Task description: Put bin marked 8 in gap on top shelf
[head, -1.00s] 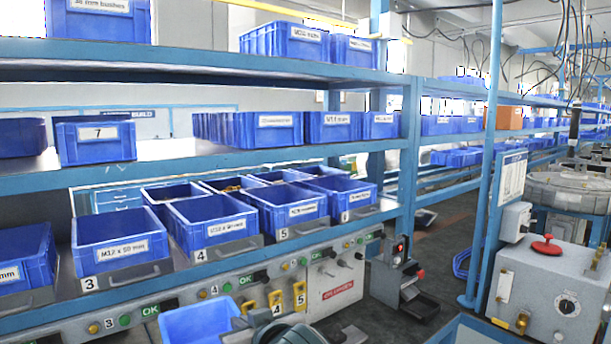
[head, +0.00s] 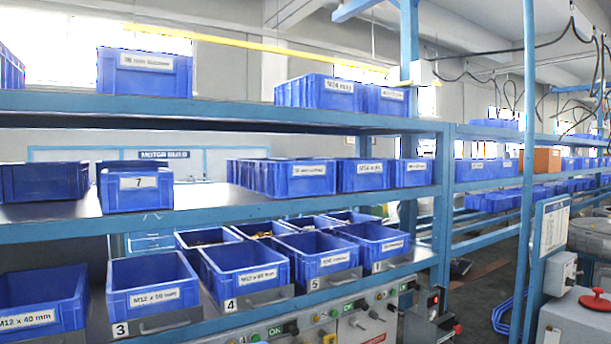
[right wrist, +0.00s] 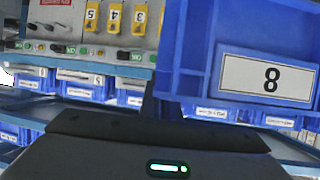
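The blue bin marked 8 (right wrist: 269,80) fills the upper right of the right wrist view, its white label facing the camera. My right gripper (right wrist: 163,108) appears shut on this bin's edge; the fingertips are mostly hidden. The top shelf (head: 235,110) in the head view has an open gap between the bushes bin (head: 145,73) and the M16 bins (head: 318,92). The shelf below holds the bin marked 7 (head: 137,188), with a gap on its right. Neither gripper shows in the head view; my left gripper is in no view.
Bins on the lower sloped shelf (head: 205,320) stand close together, over a control panel (head: 365,318). A blue upright (head: 438,200) bounds the rack on the right. A yellow rail (head: 250,51) runs above the top shelf. The right wrist view is upside down.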

